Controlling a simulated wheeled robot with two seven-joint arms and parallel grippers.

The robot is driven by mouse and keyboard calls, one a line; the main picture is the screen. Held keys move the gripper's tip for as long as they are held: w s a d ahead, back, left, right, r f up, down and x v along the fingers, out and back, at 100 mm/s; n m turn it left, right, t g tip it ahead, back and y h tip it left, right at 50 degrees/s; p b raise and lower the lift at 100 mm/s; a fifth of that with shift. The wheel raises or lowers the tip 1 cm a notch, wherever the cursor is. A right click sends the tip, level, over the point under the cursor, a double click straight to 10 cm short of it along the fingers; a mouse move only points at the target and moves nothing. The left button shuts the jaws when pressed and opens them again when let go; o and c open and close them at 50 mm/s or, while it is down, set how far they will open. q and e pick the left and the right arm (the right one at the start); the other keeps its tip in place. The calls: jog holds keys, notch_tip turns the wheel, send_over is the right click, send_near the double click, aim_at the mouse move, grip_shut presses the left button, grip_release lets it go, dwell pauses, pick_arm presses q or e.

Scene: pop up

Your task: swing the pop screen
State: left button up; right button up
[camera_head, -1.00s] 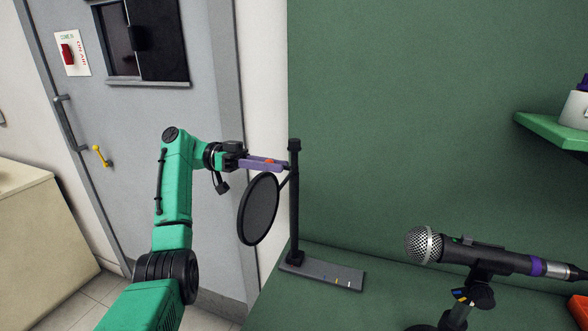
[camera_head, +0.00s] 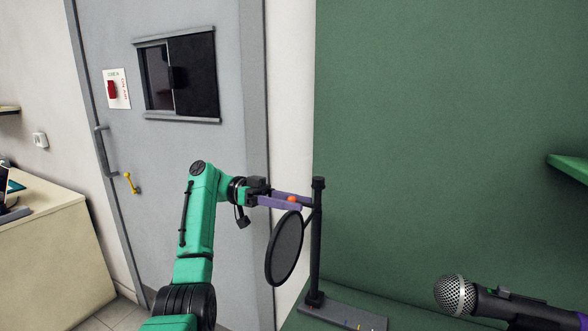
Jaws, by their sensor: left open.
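The pop screen (camera_head: 285,248) is a round dark disc, joined by a short arm to a black upright post (camera_head: 316,245). The post stands on a grey base (camera_head: 345,318) on the green surface. My left gripper (camera_head: 305,202) has purple fingers and comes in from the left, just above the disc, with its tips near the post and the screen's arm. The fingers are apart, with a small orange spot showing at them. I cannot tell whether they touch the screen's arm. The microphone (camera_head: 457,295) with a silver mesh head is at the lower right, partly cut off. My right gripper is not in view.
A green shelf (camera_head: 568,168) juts out at the right edge. A grey door (camera_head: 215,150) with a dark window and a yellow handle is behind my left arm. A beige counter (camera_head: 60,250) stands at the far left.

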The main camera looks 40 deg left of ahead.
pick_arm(q)
notch_tip(320, 180, up, 11)
jog(key=shift+f+p, duration=0.1)
jog(key=shift+p, duration=0.3)
notch_tip(320, 180, up, 9)
jog(key=p, duration=0.3)
jog(key=shift+s, duration=0.1)
